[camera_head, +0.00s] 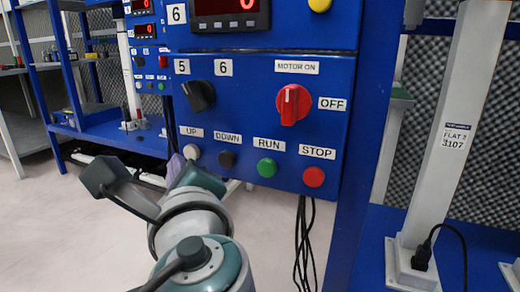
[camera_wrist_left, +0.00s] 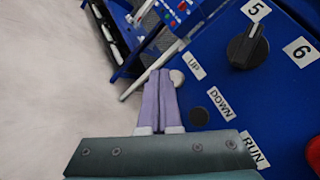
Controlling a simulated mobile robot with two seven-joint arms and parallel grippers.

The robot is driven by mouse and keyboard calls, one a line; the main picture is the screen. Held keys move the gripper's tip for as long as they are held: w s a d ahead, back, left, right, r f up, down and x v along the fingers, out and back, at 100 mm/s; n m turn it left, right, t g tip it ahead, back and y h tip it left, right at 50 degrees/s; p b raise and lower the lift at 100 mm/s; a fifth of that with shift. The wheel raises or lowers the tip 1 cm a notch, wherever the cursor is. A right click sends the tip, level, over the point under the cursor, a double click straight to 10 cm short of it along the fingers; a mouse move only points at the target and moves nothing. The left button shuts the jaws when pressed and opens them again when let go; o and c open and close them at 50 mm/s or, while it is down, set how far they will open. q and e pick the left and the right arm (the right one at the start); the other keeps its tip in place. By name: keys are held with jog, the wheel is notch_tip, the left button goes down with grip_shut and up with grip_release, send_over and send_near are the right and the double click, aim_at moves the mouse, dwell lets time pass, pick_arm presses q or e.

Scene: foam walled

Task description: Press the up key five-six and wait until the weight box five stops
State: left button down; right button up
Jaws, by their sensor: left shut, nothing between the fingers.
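The up key is a pale round button (camera_head: 191,152) under the UP label on the blue control panel (camera_head: 325,90). It also shows in the left wrist view (camera_wrist_left: 177,77), partly behind the fingertips. My left gripper (camera_head: 175,165) is shut and empty, its pale purple fingers (camera_wrist_left: 160,75) together. The tips are right beside the up key; I cannot tell if they touch it. The black selector knob (camera_head: 199,95) sits below the labels 5 and 6, its ridge towards 5 in the wrist view. Weight box five and my right gripper are not in view.
The black DOWN button (camera_head: 227,159), green RUN button (camera_head: 267,168), red STOP button (camera_head: 314,177) and red motor switch (camera_head: 292,105) are on the same panel. A display (camera_head: 228,10) labelled 6 shows 0. Black cables (camera_head: 304,245) hang below. The floor at left is clear.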

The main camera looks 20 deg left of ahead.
pick_arm(q)
jog(key=shift+w, duration=0.15)
dwell(0.4)
jog(key=shift+w, duration=0.3)
